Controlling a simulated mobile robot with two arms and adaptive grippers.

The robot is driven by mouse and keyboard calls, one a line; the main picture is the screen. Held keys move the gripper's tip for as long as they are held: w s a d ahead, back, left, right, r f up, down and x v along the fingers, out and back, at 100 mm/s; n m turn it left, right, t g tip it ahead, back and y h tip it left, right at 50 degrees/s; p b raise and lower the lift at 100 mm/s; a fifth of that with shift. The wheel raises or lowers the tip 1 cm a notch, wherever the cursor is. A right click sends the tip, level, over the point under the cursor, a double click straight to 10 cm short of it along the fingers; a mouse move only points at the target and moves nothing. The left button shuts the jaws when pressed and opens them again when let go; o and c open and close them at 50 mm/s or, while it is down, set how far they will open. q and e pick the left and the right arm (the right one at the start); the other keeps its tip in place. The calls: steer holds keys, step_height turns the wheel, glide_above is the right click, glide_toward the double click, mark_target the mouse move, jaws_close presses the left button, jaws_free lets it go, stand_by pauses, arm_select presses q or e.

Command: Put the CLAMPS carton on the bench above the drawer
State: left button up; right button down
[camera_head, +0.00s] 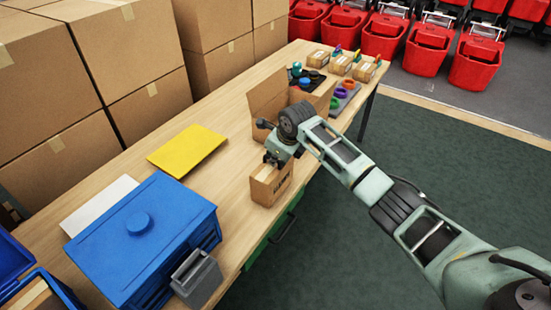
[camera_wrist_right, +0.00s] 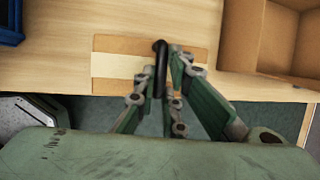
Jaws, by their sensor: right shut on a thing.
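The CLAMPS carton (camera_head: 270,187) is a small brown box with dark lettering on its side, at the front edge of the wooden bench (camera_head: 232,178). In the head view I cannot tell whether it rests on the bench or hangs just above it. My right gripper (camera_head: 277,158) is shut on its top. In the right wrist view, the taped carton top (camera_wrist_right: 118,66) lies under the right fingers (camera_wrist_right: 166,78), at the bench edge. The green drawer (camera_head: 268,240) with a dark handle is below the bench top, beside the carton. My left gripper is not in view.
An open carton (camera_head: 268,100) stands just behind my gripper. A blue toolbox (camera_head: 140,235), a grey container (camera_head: 197,278) and a yellow sheet (camera_head: 187,149) are left. Small cartons (camera_head: 341,64) stand at the far end. The bench left of the carton is clear.

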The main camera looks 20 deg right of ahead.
steer(key=shift+w+f, duration=0.1)
steer(key=shift+f, duration=0.25)
steer(key=c, duration=1.8)
jaws_free()
steer(key=v, duration=1.2)
